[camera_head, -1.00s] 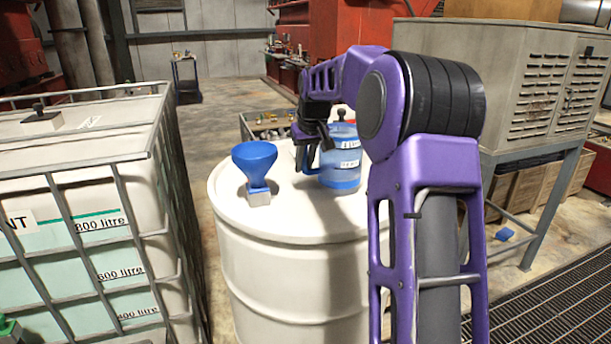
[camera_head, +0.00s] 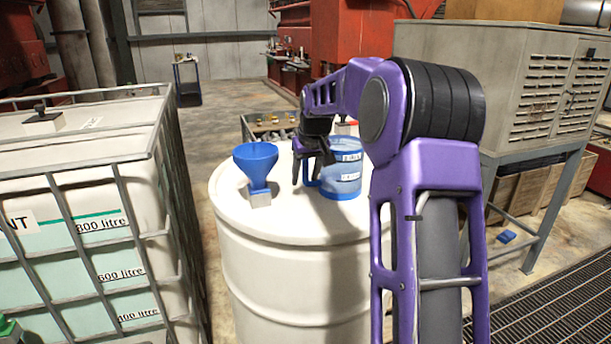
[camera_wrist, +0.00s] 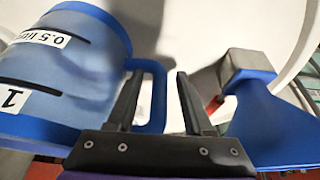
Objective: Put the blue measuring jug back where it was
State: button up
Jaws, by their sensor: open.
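The blue measuring jug (camera_head: 343,181) stands upright on the white drum's lid (camera_head: 290,215), with its handle toward the left. It is a see-through blue jug with white labels, and my arm hides part of its right side. In the wrist view the jug (camera_wrist: 70,75) fills the left side. My gripper (camera_head: 308,173) is at the handle side of the jug, fingers pointing down. In the wrist view my gripper (camera_wrist: 158,75) is open, and the handle's outer bar shows between the two fingers, with a gap to the right finger.
A blue funnel (camera_head: 256,160) on a small grey block stands on the lid left of my gripper; it shows close to the right finger in the wrist view (camera_wrist: 265,115). A caged white tank (camera_head: 80,200) stands left. A louvred grey cabinet (camera_head: 500,90) stands right.

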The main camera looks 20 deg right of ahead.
jog(key=v, duration=1.2)
jog(key=shift+r+p, duration=0.2)
jog(key=shift+p, duration=0.25)
